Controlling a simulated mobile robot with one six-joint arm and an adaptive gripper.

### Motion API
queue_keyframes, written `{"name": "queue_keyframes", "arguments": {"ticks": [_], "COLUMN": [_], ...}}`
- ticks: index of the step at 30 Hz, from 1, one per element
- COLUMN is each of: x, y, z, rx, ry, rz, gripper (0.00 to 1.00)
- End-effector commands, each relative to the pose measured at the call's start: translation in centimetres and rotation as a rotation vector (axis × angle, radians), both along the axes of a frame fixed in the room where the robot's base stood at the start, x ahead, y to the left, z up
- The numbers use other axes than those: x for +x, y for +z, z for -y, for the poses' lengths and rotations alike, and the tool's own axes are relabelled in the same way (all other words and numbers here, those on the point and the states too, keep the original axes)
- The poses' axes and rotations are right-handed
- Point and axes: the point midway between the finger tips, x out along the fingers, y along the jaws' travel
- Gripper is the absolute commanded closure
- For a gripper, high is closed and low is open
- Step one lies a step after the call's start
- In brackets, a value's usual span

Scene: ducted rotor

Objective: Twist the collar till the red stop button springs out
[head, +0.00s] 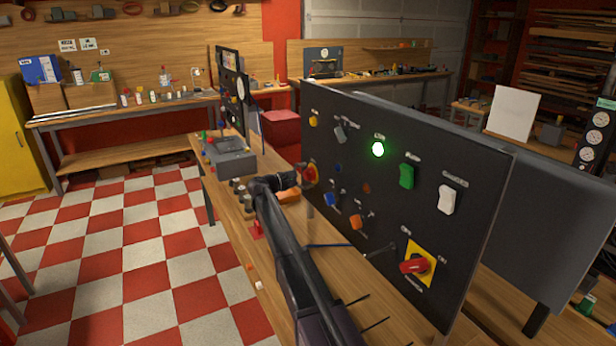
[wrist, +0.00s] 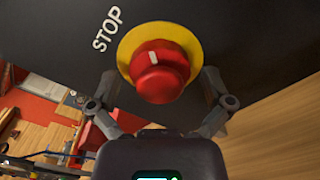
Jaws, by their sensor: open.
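The red stop button (wrist: 160,72) sits on a yellow round plate (wrist: 128,48) on the dark panel, with the word STOP beside it in the wrist view. A white mark shows on the button's upper rim. In the head view the stop button (head: 309,174) is at the panel's left edge, partly hidden by my gripper (head: 297,188). In the wrist view my gripper (wrist: 160,92) is open, with one finger on each side of the button. I cannot tell whether the fingers touch it.
The dark panel (head: 385,240) also bears a lit green lamp (head: 377,149), a green switch (head: 407,176), a white switch (head: 447,199) and a red rotary handle (head: 416,266) on a yellow plate. A grey box (head: 230,157) stands on the bench behind my gripper.

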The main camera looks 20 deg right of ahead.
Motion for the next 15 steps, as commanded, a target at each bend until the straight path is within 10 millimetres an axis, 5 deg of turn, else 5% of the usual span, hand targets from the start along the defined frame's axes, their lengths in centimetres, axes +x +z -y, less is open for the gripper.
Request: {"name": "queue_keyframes", "arguments": {"ticks": [15], "x": [-1.2], "y": [0.0], "z": [-6.2], "rx": [0.001], "ry": [0.002], "rz": [0.000], "gripper": [0.00]}}
